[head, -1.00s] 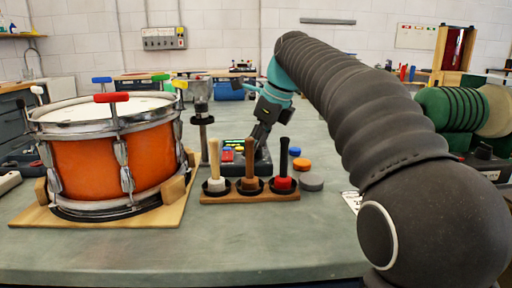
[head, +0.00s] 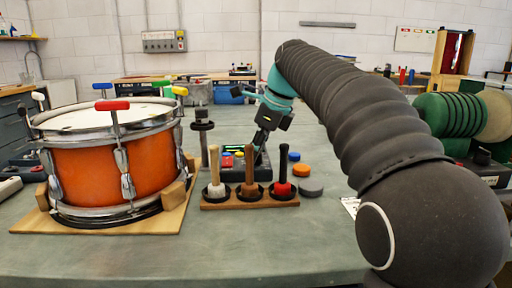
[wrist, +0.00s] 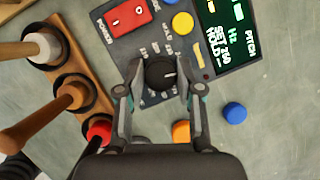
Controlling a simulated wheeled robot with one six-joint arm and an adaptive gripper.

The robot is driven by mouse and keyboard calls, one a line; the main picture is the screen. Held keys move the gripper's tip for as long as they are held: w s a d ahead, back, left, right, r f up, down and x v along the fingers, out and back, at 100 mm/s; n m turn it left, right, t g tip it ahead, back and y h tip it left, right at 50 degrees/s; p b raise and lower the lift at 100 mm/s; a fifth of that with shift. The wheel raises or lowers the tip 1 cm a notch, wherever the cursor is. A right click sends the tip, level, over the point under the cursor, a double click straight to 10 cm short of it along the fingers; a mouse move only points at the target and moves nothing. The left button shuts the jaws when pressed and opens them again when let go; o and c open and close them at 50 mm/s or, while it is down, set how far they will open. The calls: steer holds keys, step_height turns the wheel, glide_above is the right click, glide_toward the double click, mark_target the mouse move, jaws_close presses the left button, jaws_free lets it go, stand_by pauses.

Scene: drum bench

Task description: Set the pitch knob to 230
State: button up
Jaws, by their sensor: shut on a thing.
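The pitch knob (wrist: 161,74) is a round black knob with a white pointer line, on the dark control box in the wrist view. The pointer faces right in that view. Small printed numbers ring the knob. My gripper (wrist: 160,84) is shut on the knob, one finger on each side. The box's display (wrist: 226,32) has green text with "PITCH", "Hz" and a line that seems to read "SET 250 HOLD"; the large reading is cut off. In the head view the box (head: 234,160) stands behind the mallet rack, and my gripper (head: 261,140) hides part of it.
A red power switch (wrist: 129,17) and a yellow button (wrist: 182,22) sit close to the knob. A wooden rack (head: 220,203) holds three mallets in front of the box. An orange drum (head: 110,165) stands left. Blue, orange and grey discs lie right of the rack.

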steer(key=n+g+p, duration=0.1)
steer(key=n, duration=0.3)
steer(key=shift+w+y, duration=0.1)
steer(key=shift+y, duration=0.2)
steer(key=n+g, duration=0.1)
steer(key=n, duration=0.2)
steer(key=n+g, duration=0.2)
steer(key=n, duration=0.1)
steer(key=shift+n, duration=0.4)
steer(key=o, duration=1.2)
steer(key=shift+c, duration=0.2)
